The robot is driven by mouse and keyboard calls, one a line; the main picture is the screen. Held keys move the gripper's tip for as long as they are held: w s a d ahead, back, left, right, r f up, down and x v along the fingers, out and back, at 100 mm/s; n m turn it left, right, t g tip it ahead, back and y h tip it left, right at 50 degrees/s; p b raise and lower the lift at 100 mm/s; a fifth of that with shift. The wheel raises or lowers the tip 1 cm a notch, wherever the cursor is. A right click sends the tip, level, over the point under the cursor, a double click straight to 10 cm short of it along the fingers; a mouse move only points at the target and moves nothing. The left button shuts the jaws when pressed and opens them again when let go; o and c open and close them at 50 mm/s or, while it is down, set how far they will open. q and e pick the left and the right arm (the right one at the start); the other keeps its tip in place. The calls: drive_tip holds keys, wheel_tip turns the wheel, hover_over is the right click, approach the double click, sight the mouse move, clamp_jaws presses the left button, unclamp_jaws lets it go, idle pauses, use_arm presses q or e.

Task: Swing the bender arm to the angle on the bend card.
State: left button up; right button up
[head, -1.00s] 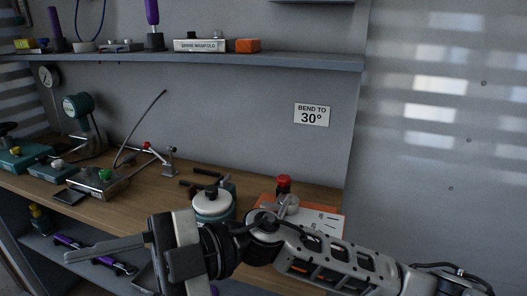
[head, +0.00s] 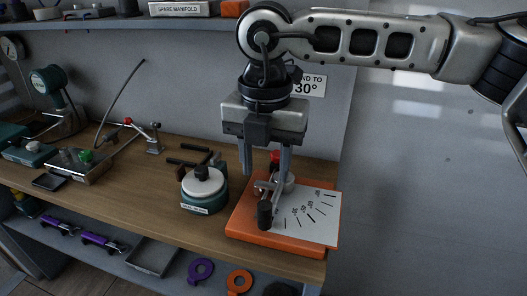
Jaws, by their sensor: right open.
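The tube bender has an orange base (head: 270,238) at the bench's right end, with a white angle scale (head: 318,222) on it. Its grey bender arm (head: 268,189) ends in a black upright handle (head: 264,215) at the scale's left side. A red knob (head: 275,156) shows behind, between my fingers. My right gripper (head: 266,172) points down, open and empty, above the bender arm and handle. The bend card (head: 310,87) on the back panel is partly hidden by my wrist; 30° is readable. My left gripper is out of view.
A teal and white round device (head: 203,190) stands just left of the bender. Black-handled tools (head: 190,155) lie behind it. A steel fixture with a green knob (head: 85,160) is farther left. A shelf (head: 180,24) crosses above. Bench front is clear.

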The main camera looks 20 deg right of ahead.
sight(265, 200)
wheel_tip(265, 200, down, 8)
drive_tip(key=b, duration=0.3)
drive_tip(key=shift+r, duration=0.2)
drive_tip(key=shift+f, duration=0.15)
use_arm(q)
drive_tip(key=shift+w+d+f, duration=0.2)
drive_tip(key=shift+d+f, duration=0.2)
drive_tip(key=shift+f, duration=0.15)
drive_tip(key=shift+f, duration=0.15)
use_arm(e)
drive_tip(key=shift+f+b, duration=0.1)
drive_tip(key=shift+b, duration=0.3)
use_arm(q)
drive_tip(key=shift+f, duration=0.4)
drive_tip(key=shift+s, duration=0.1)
